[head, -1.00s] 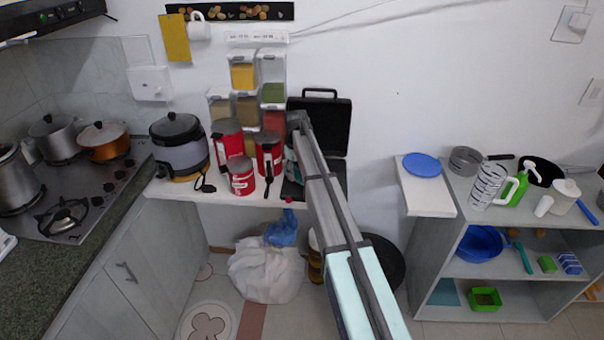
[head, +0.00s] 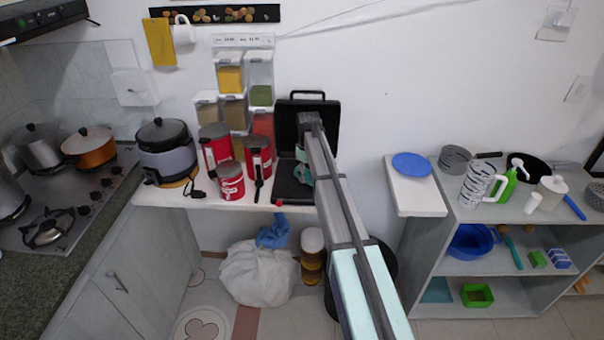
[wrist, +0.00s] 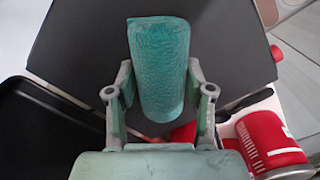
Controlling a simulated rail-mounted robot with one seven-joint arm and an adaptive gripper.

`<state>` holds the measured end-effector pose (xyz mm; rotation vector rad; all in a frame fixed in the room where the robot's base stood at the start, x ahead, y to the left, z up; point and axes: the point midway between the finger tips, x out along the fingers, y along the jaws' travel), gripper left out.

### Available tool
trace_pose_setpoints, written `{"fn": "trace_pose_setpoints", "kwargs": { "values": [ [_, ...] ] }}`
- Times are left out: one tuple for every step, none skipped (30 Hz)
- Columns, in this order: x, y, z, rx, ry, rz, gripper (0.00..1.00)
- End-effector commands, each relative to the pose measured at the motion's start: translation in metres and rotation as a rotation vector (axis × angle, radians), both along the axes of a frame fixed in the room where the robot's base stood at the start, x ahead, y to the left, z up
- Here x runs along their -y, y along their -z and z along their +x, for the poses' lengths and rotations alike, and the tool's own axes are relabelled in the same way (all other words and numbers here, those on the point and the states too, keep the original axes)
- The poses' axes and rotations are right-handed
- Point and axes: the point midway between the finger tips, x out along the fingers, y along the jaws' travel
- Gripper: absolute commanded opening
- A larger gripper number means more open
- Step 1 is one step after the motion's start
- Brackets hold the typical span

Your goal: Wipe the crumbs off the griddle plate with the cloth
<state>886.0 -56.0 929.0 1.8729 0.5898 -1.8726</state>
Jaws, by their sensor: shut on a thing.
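The griddle stands open on the white counter, its black lid (head: 290,125) upright at the back and its dark base plate (head: 291,190) in front. In the wrist view a dark grey flat griddle surface (wrist: 85,45) fills the upper middle. My gripper (wrist: 158,85) is shut on the cloth (wrist: 160,60), a teal textured roll, which hangs over this surface. I cannot tell whether it touches. In the head view my gripper (head: 303,174) is over the base, partly hidden by my arm. I cannot make out any crumbs.
Red canisters (head: 230,180) stand close left of the griddle; a red can (wrist: 268,140) shows at right in the wrist view. A red knob (head: 279,204) is at the griddle's front. Spice dispensers (head: 230,78) hang behind. A blue plate (head: 411,164) lies on a separate ledge.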

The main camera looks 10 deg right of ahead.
Motion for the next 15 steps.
{"fn": "trace_pose_setpoints", "kwargs": {
  "values": [
    [0.004,0.000,-0.002,-0.001,0.000,-0.001,0.19],
    [0.006,0.000,-0.003,-0.001,0.000,-0.001,0.19],
    [0.008,0.000,-0.003,-0.001,-0.001,-0.001,0.19],
    [0.010,0.000,-0.004,-0.001,-0.003,-0.001,0.19],
    [0.012,0.000,-0.005,-0.001,-0.004,-0.001,0.19],
    [0.014,0.000,-0.006,-0.001,-0.005,-0.001,0.19],
    [0.016,0.000,-0.006,-0.001,-0.006,-0.001,0.19],
    [0.018,0.000,-0.007,-0.001,-0.007,-0.001,0.19],
    [0.021,0.000,-0.008,-0.001,-0.007,-0.001,0.19],
    [0.023,0.000,-0.008,-0.001,-0.008,-0.001,0.19],
    [0.025,0.000,-0.009,-0.001,-0.008,-0.001,0.19],
    [0.028,0.000,-0.010,-0.001,-0.009,-0.001,0.19],
    [0.030,0.000,-0.010,-0.001,-0.010,-0.001,0.19],
    [0.031,0.000,-0.011,-0.001,-0.011,-0.001,0.19],
    [0.034,0.000,-0.012,-0.001,-0.013,-0.001,0.19]
  ]
}}
